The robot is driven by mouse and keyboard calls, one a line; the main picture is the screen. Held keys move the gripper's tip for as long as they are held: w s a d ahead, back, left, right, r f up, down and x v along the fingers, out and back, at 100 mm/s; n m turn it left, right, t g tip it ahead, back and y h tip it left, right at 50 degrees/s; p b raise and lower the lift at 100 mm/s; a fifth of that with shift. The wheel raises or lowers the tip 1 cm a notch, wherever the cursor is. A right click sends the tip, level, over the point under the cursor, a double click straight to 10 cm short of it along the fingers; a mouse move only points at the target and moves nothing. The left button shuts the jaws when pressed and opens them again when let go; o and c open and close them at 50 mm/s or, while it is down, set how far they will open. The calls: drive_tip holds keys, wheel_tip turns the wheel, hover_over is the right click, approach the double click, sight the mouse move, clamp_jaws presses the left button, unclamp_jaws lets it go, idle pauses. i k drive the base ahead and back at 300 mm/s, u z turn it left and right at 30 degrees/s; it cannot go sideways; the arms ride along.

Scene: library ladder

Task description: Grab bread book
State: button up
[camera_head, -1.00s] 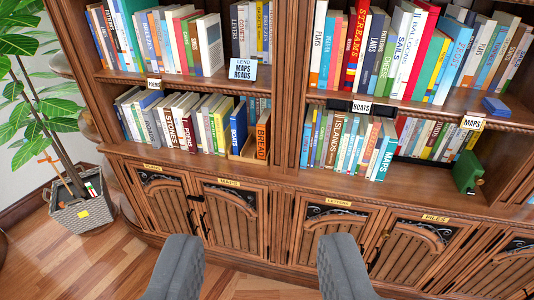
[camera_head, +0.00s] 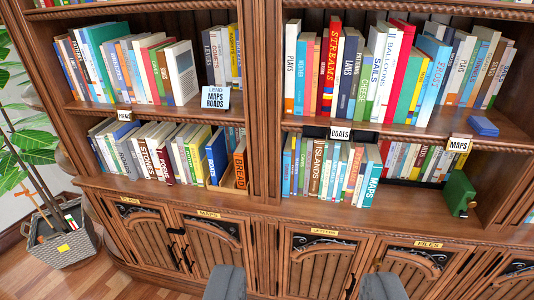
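The bread book (camera_head: 240,164) is an orange-brown spine lettered "BREAD". It stands at the right end of the lower left shelf, close to the upright post, with a light wooden bookend or holder (camera_head: 228,183) at its base. A blue book (camera_head: 216,157) stands a little to its left. My gripper (camera_head: 304,288) shows as two grey fingers at the bottom edge, wide apart with nothing between them. It is below and to the right of the bread book in the picture, in front of the cabinet doors.
The upright post (camera_head: 262,110) divides left and right shelves. A green object (camera_head: 458,193) sits on the right shelf. A plant basket (camera_head: 62,236) stands on the floor at left. The ledge before the books is mostly clear.

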sight(241, 159)
drive_tip(key=i, duration=1.3)
drive_tip(key=u, duration=0.55)
drive_tip(key=i, duration=0.35)
drive_tip(key=u, duration=0.35)
